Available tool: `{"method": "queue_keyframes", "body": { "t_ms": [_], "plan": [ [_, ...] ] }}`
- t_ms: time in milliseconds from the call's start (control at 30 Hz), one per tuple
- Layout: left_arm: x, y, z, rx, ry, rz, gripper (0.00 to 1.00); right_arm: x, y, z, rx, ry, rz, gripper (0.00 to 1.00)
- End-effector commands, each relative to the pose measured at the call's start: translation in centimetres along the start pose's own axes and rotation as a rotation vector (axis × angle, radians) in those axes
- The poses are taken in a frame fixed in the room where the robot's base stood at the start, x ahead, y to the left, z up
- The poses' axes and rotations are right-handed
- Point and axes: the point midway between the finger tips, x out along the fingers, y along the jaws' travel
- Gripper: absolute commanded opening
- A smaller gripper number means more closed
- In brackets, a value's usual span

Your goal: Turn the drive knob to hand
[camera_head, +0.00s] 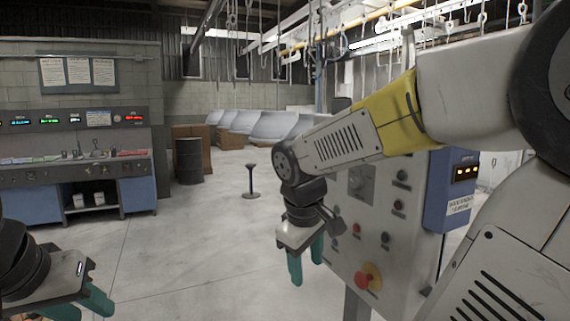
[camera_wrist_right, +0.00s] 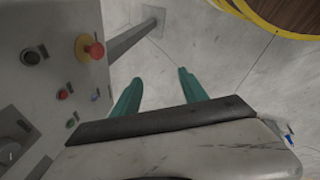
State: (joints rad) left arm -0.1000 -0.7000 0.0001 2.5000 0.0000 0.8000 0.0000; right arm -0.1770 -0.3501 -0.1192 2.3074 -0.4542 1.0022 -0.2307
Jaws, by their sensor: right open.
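A grey control panel (camera_head: 345,225) stands at right of centre in the head view, with several small controls. A larger dark knob on a square plate (camera_head: 361,183) sits at its upper left, partly behind my right arm; a similar knob shows at the lower left edge in the wrist view (camera_wrist_right: 10,150). Labels are too small to read, so I cannot tell which is the drive knob or its setting. My right gripper (camera_head: 306,266) is open and empty, pointing down in front of the panel's left side, apart from the controls. My left gripper (camera_head: 92,308) is open and empty at the lower left.
A red mushroom button on a yellow base (camera_head: 366,278) protrudes low on the panel. A blue box (camera_head: 452,190) is fixed to its right side. A console bench (camera_head: 80,185), a dark barrel (camera_head: 188,160) and a small stand (camera_head: 251,182) are further back. Floor between is clear.

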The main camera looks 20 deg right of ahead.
Motion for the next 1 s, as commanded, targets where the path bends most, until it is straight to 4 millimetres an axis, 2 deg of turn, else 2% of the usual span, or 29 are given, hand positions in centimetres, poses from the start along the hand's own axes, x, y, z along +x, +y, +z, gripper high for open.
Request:
{"method": "queue_keyframes", "body": {
  "t_ms": [267,367,467,567,700,833,900,1000],
  "plan": [
    [0.0,0.0,0.0,0.000,0.000,0.000,0.36,2.2,6.0,-0.2,-0.256,-0.244,0.131,0.51],
    [0.0,0.0,0.0,0.000,0.000,0.000,0.36,3.0,9.3,-0.6,-0.391,-0.382,0.202,0.51],
    [0.0,0.0,0.0,0.000,0.000,0.000,0.36,3.4,13.6,-1.8,-0.565,-0.573,0.294,0.51],
    [0.0,0.0,0.0,0.000,0.000,0.000,0.36,3.2,18.1,-3.9,-0.749,-0.799,0.402,0.51],
    [0.0,0.0,0.0,0.000,0.000,0.000,0.36,1.8,22.9,-8.9,-0.980,-1.134,0.560,0.51],
    [0.0,0.0,0.0,0.000,0.000,0.000,0.36,0.3,24.8,-14.5,-1.135,-1.414,0.702,0.51],
    [0.0,0.0,0.0,0.000,0.000,0.000,0.36,-0.4,25.0,-17.2,-1.188,-1.530,0.767,0.51],
    [0.0,0.0,0.0,0.000,0.000,0.000,0.36,-1.0,24.9,-19.9,-1.232,-1.646,0.833,0.51]
  ]
}}
